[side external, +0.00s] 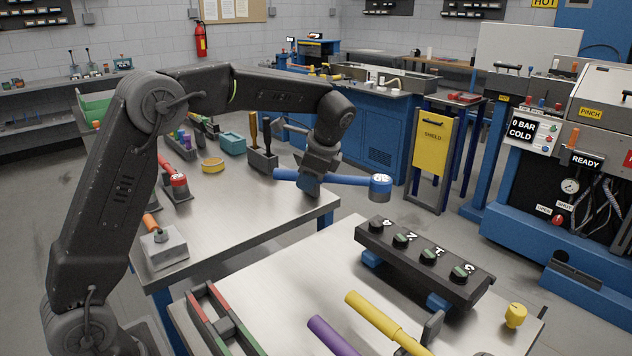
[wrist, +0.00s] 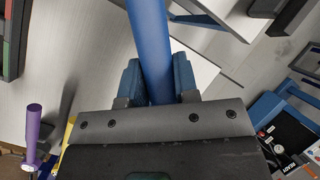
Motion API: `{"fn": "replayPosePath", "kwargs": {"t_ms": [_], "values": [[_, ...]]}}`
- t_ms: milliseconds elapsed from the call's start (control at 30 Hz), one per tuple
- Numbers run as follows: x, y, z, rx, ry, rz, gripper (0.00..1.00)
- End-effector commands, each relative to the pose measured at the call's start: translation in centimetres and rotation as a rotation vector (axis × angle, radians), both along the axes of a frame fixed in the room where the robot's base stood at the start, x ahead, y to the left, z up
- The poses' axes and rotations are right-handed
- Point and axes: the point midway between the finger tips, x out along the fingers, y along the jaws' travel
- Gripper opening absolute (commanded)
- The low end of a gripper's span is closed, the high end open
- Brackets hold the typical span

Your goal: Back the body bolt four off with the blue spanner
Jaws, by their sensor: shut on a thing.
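My gripper (side external: 310,186) is shut on the handle of the blue spanner (side external: 345,180), held in the air past the back bench's front right corner. In the wrist view the blue handle (wrist: 150,40) runs between my blue finger pads (wrist: 157,82). The spanner's round head (side external: 381,188) has a white marked top and a grey socket underneath. It hangs above and apart from the dark bolt block (side external: 425,262). Several bolts stand in a row on the block, beside white numbers. The leftmost bolt (side external: 376,223) seems to be next to a 4; the numbers are hard to read.
A yellow tool (side external: 375,316), a purple tool (side external: 332,336) and a red-and-green rack (side external: 222,322) lie on the front bench. A small yellow knob (side external: 515,315) stands at its right. A red-headed tool (side external: 178,182) and a two-handled holder (side external: 262,158) are on the back bench.

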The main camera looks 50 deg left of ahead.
Motion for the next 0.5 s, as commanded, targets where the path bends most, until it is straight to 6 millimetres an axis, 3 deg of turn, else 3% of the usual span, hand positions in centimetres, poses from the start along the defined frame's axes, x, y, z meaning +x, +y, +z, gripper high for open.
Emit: {"fn": "replayPosePath", "kwargs": {"t_ms": [267, 500], "values": [[0.0, 0.0, -0.3, 0.000, -0.002, -0.003, 0.00], [0.0, 0.0, -2.1, -0.001, 0.000, -0.004, 0.00]]}}
